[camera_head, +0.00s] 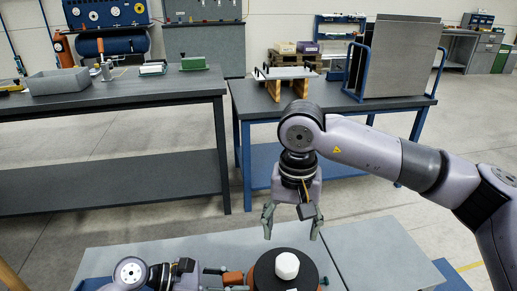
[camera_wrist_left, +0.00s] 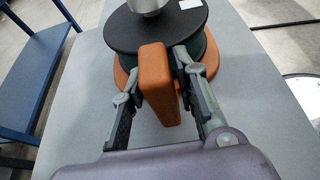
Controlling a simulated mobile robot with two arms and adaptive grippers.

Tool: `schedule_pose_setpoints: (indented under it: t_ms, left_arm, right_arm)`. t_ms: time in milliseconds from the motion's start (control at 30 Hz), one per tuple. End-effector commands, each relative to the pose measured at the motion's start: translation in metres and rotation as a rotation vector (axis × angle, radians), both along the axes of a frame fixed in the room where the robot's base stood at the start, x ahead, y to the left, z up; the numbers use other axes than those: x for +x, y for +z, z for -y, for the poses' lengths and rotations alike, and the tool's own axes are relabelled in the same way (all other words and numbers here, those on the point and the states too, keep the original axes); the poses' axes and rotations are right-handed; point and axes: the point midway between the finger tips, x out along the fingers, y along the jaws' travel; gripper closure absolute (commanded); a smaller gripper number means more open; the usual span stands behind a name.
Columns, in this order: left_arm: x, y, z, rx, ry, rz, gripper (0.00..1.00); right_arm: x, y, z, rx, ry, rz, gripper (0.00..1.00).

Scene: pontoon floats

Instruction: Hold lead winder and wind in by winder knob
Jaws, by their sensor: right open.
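The lead winder lies on the grey bench top, with a black disc (camera_head: 262,272) over an orange base; the disc also shows in the left wrist view (camera_wrist_left: 158,32). A pale faceted knob (camera_head: 287,265) stands on the disc, and its lower part shows at the top of the left wrist view (camera_wrist_left: 148,5). My left gripper (camera_head: 222,279) is shut on the winder's orange handle (camera_wrist_left: 156,85), with one finger on each side. My right gripper (camera_head: 292,228) is open and empty above the winder, pointing down, its fingers apart and clear of the knob.
The grey bench top (camera_head: 375,258) is clear right of the winder. Behind stand a dark workbench (camera_head: 110,100) with a grey bin (camera_head: 58,82), and a blue-framed table (camera_head: 350,107) with upright panels (camera_head: 400,60). Open floor separates them from my bench.

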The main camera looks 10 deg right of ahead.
Motion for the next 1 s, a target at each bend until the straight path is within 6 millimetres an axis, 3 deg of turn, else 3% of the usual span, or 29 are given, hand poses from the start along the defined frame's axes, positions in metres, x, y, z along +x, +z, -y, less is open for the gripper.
schedule_pose_setpoints:
  t_ms: [200,567,1000]
  left_arm:
    - [0.0,0.0,0.0,0.0,0.0,-0.001,0.57]
    - [0.0,0.002,-0.006,0.0,0.002,0.0,0.57]
    - [-0.007,0.034,-0.084,0.003,0.001,-0.001,0.57]
  right_arm:
    - [0.0,0.0,0.0,0.0,0.0,0.0,0.36]
    - [0.0,0.0,0.0,0.0,0.0,0.0,0.36]
    - [0.0,0.0,0.0,0.0,0.0,0.0,0.36]
